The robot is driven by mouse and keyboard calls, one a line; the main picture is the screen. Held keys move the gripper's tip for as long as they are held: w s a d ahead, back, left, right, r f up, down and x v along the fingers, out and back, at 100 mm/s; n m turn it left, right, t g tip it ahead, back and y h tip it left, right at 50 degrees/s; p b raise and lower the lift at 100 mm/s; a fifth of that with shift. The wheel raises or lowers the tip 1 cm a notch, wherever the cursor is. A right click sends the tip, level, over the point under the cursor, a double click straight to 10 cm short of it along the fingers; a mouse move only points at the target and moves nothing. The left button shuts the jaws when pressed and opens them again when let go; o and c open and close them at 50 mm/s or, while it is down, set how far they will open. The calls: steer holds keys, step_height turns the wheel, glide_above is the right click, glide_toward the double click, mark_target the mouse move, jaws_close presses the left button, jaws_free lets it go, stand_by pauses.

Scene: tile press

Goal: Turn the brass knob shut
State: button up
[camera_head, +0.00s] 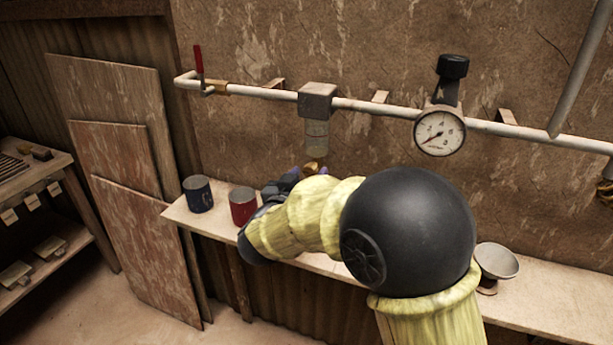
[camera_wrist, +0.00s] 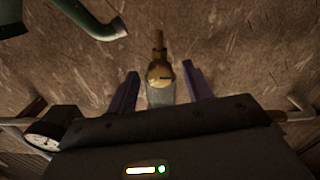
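The brass knob (camera_head: 312,168) sits under the clear bowl (camera_head: 316,137) of the grey filter block (camera_head: 317,102) on the white wall pipe. In the wrist view the knob (camera_wrist: 160,75) shows near the middle, with a narrow brass stem beyond it. My gripper (camera_wrist: 160,88) is open, with one purple finger on each side of the knob and a visible gap on both sides. In the head view my gripper (camera_head: 291,178) is close to the knob, and my arm hides most of it.
A pressure gauge (camera_head: 439,131) and a red-handled lever (camera_head: 199,62) are on the pipe. Boards (camera_head: 125,190) lean at left.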

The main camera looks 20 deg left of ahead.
steer(key=c, duration=0.9)
steer(key=shift+m+b, duration=0.3)
steer(key=m+b, duration=0.2)
steer(key=m, duration=0.1)
steer(key=shift+f, duration=0.15)
steer(key=m+b, duration=0.5)
steer(key=shift+m, duration=0.4)
steer(key=m+b, duration=0.4)
steer(key=shift+f+m, duration=0.1)
steer(key=shift+m, duration=0.2)
steer(key=shift+r+m+b, duration=0.2)
steer(key=shift+m+b, duration=1.6)
steer(key=shift+m, duration=0.3)
